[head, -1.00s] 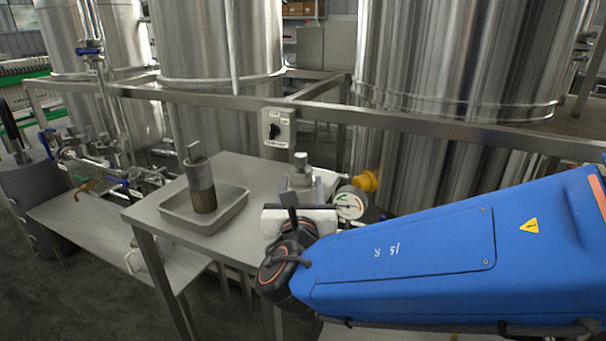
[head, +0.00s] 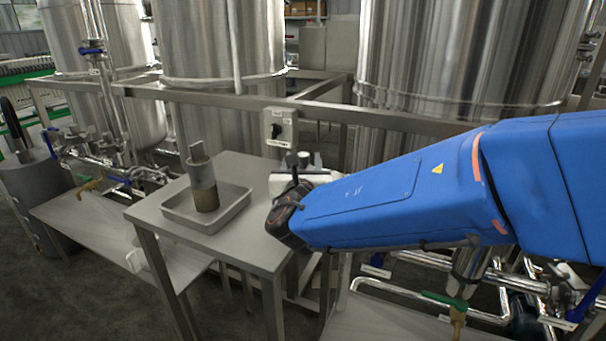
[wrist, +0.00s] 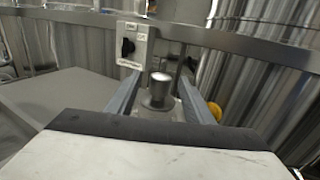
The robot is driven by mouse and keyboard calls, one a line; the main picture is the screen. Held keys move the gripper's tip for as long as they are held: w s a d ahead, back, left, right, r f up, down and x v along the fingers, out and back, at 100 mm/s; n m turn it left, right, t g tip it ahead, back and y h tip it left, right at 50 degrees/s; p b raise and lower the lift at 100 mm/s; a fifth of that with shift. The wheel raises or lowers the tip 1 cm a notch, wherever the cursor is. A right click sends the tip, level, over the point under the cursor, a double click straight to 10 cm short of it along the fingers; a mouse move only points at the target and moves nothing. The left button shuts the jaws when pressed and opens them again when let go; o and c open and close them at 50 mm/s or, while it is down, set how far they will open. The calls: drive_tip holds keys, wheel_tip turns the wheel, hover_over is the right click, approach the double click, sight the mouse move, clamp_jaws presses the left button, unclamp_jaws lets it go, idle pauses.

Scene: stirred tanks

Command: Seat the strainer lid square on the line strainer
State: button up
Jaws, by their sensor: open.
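A grey metal knob (wrist: 160,90), which looks like the top of the strainer lid, stands upright between the two fingers of my gripper (wrist: 162,80) in the wrist view. Both fingers are apart, with a visible gap on each side of the knob. Below it a wider grey body shows, perhaps the line strainer; how the lid sits on it is hidden. In the head view the knob's top (head: 303,157) just shows beyond my wrist, and my arm covers the rest. A mesh strainer basket (head: 203,182) with a flat upright tab stands in a shallow metal tray (head: 178,222).
The tray rests on a steel table (head: 262,245), left of my wrist. A steel rail (head: 220,101) with a switch box (head: 279,127) runs behind. A yellow fitting (wrist: 215,111) is right of my fingers. Pipes and valves (head: 440,299) lie below my arm, with tall tanks behind.

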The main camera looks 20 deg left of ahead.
drive_tip(key=shift+x, duration=0.9)
drive_tip(key=shift+d, duration=0.1)
clamp_jaws()
